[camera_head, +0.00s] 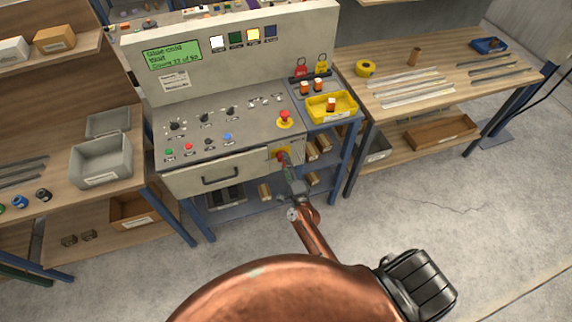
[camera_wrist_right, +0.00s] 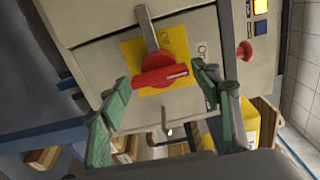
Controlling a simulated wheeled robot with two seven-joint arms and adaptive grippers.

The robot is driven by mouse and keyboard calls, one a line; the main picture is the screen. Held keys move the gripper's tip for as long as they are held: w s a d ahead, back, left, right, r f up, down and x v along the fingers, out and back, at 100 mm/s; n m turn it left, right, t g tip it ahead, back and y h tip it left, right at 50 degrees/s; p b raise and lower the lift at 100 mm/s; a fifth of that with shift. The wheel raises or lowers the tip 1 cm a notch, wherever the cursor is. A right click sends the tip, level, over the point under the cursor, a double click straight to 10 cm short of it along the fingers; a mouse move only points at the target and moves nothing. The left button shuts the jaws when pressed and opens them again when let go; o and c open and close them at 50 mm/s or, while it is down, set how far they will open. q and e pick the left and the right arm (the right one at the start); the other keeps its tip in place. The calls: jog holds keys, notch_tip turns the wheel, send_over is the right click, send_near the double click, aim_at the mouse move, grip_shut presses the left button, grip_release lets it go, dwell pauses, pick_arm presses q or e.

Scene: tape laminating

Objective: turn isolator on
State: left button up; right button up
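The isolator is a red rotary handle (camera_wrist_right: 160,76) on a yellow plate (camera_wrist_right: 137,50) on the front of the grey control console. In the head view the isolator's yellow plate (camera_head: 275,152) is at the console's lower right front, partly hidden by my right gripper (camera_head: 287,168). In the right wrist view my right gripper (camera_wrist_right: 165,105) is open, its green-padded fingers apart on either side of the red handle. I cannot tell whether either finger touches it. My left gripper is not in view.
The console (camera_head: 200,150) carries knobs, buttons, a green display (camera_head: 172,54) and a red emergency button (camera_head: 285,117). A yellow tray (camera_head: 331,107) stands beside it. Workbenches flank it left and right. The floor (camera_head: 440,190) at the right front is clear.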

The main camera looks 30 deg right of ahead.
jog(key=shift+o, duration=0.8)
jog(key=s+a, duration=0.2)
jog(key=s, duration=1)
jog(key=shift+w, duration=0.1)
jog(key=s+a+f+n+g+y, duration=0.1)
jog(key=s+f+n+g, duration=0.4)
jog(key=f, duration=0.6)
jog(key=s+a+f+n+g+y, duration=0.1)
jog(key=s+f+n, duration=0.2)
jog(key=s+f, duration=0.55)
jog(key=s+a+f+n+g+y, duration=0.15)
jog(key=s+f+n, duration=0.25)
jog(key=f, duration=0.8)
jog(key=s+d+f+n+g, duration=0.2)
jog(key=s+f+n+g, duration=0.1)
jog(key=s, duration=0.7)
jog(key=s+d+f+n+g, duration=0.2)
jog(key=s+f, duration=0.4)
jog(key=s, duration=0.5)
jog(key=s+d+f+n+g, duration=0.2)
jog(key=s+f+n+g, duration=0.2)
jog(key=s, duration=0.6)
jog(key=shift+s+f+h, duration=0.25)
jog(key=shift+f+h, duration=0.2)
jog(key=shift+f, duration=0.25)
jog(key=shift+g, duration=0.25)
